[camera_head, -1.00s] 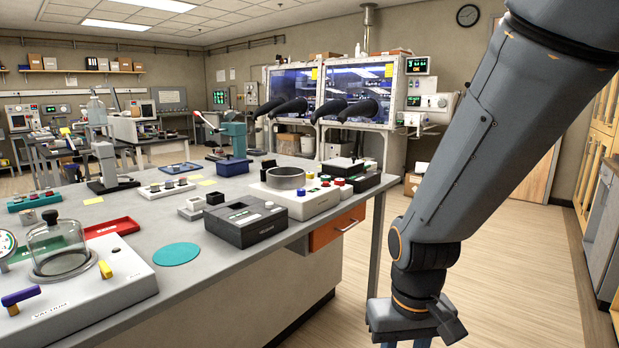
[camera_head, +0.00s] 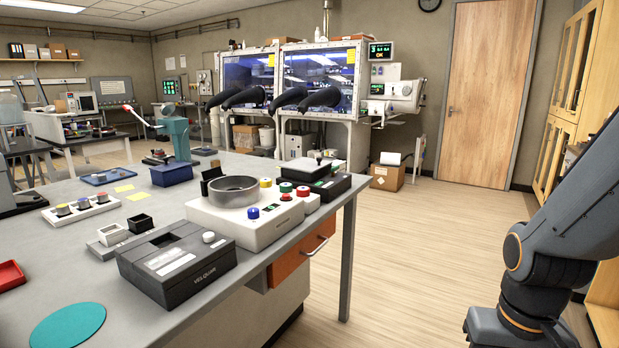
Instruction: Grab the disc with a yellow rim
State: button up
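A white tray (camera_head: 82,210) on the bench at the left holds several small round pieces. One piece at its left end (camera_head: 63,210) shows yellow, and one at its right end (camera_head: 102,198) also looks yellowish. They are too small to tell which, if any, is a disc with a yellow rim.
A black box (camera_head: 177,262), a white device (camera_head: 250,218) with a metal ring and coloured knobs, and a teal mat (camera_head: 68,326) occupy the near bench. An orange drawer (camera_head: 300,256) faces the floor (camera_head: 420,250), which is clear at the right. A cardboard box (camera_head: 387,176) stands farther back.

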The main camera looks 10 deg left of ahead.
aim_at(264, 183)
jog(key=u, duration=0.05)
jog(key=i, duration=1.3)
jog(key=u, duration=0.85)
